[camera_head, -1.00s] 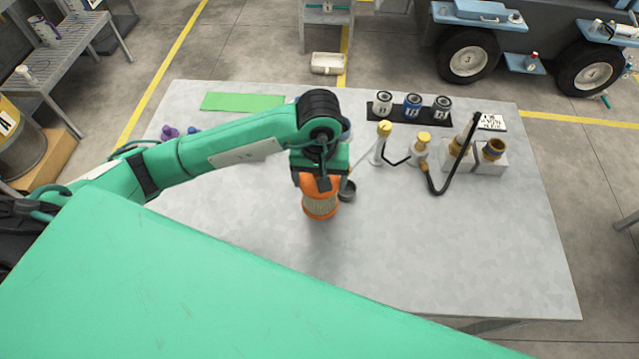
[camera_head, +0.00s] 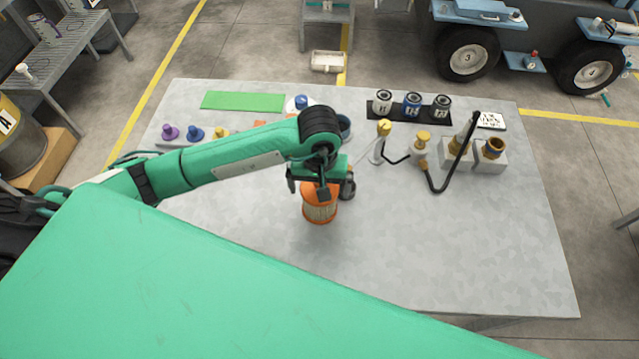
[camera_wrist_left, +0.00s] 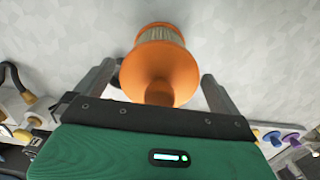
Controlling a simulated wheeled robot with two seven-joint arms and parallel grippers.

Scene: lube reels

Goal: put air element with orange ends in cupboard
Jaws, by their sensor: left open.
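The air element (camera_head: 320,208) stands on the table in the head view, with orange ends and a pale pleated middle. In the left wrist view the element (camera_wrist_left: 160,65) points its near orange end at my gripper. My left gripper (camera_head: 318,190) is just above it in the head view. In the left wrist view the open left gripper (camera_wrist_left: 158,85) has one finger on each side of the orange end, with gaps showing. My right gripper is not in view. I cannot make out a cupboard.
A dark round cup (camera_head: 347,188) stands close beside the element. Behind are three cans on a black tray (camera_head: 380,113) and yellow-topped fittings with a black hose (camera_head: 433,180). A green mat (camera_head: 243,101) lies at the back left. The front right of the table is clear.

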